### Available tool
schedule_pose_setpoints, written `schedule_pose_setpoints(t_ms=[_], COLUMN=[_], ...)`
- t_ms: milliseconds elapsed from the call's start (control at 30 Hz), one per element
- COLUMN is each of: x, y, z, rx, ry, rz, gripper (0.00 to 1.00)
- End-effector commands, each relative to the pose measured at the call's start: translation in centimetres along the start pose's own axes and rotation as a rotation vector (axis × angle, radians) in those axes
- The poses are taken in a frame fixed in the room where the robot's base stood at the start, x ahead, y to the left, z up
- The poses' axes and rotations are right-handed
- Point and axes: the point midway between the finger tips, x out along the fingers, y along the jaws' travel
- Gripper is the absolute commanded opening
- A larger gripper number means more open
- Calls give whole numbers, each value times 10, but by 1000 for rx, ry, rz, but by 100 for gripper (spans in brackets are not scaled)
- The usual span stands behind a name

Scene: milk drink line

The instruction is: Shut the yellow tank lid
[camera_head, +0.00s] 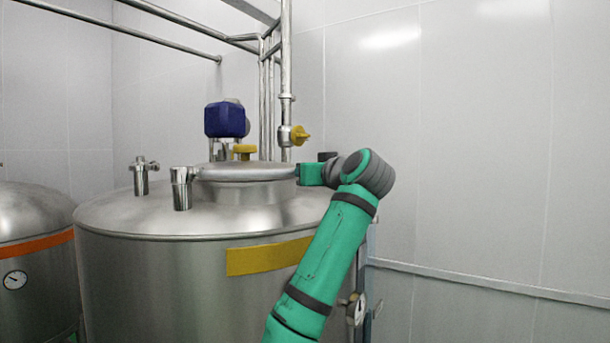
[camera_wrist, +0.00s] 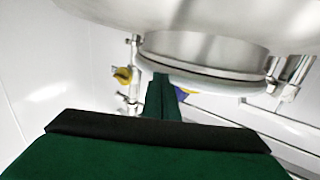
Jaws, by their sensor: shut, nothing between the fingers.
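The metal tank (camera_head: 180,270) with a yellow label (camera_head: 268,257) fills the middle of the head view. Its round steel lid (camera_head: 235,173) lies about level on the short neck (camera_head: 250,191); I cannot tell whether a small gap remains. My green gripper (camera_head: 299,174) is shut and empty at the lid's right edge, seeming to touch or nearly touch it. In the wrist view, which looks upside down, the closed fingers (camera_wrist: 163,90) are beside the lid's rim (camera_wrist: 215,84), with the neck (camera_wrist: 205,50) above it in the picture.
A blue motor housing (camera_head: 225,119) and a yellow knob (camera_head: 244,150) show behind the lid. A vertical pipe with a yellow valve (camera_head: 299,135) stands close behind my gripper. Metal fittings (camera_head: 181,188) stand on the tank's left top. Another tank (camera_head: 30,222) with an orange band is at left.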

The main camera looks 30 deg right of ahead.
Motion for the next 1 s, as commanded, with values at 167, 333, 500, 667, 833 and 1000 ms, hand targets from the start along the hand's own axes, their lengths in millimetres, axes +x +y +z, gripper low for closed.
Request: schedule_pose_setpoints(t_ms=[167, 333, 500, 667, 833, 1000], x=[10, 12, 13, 12, 2, -23], y=[-11, -15, -16, -16, -11, 9], z=[0, -1, -2, -2, -2, -2], rx=[-1, -1, -2, -2, -2, -2], ry=[-1, 1, 2, 3, 3, 1], rz=[-14, -18, -19, -20, -21, -8], gripper=[0, 0, 0, 0, 0, 0])
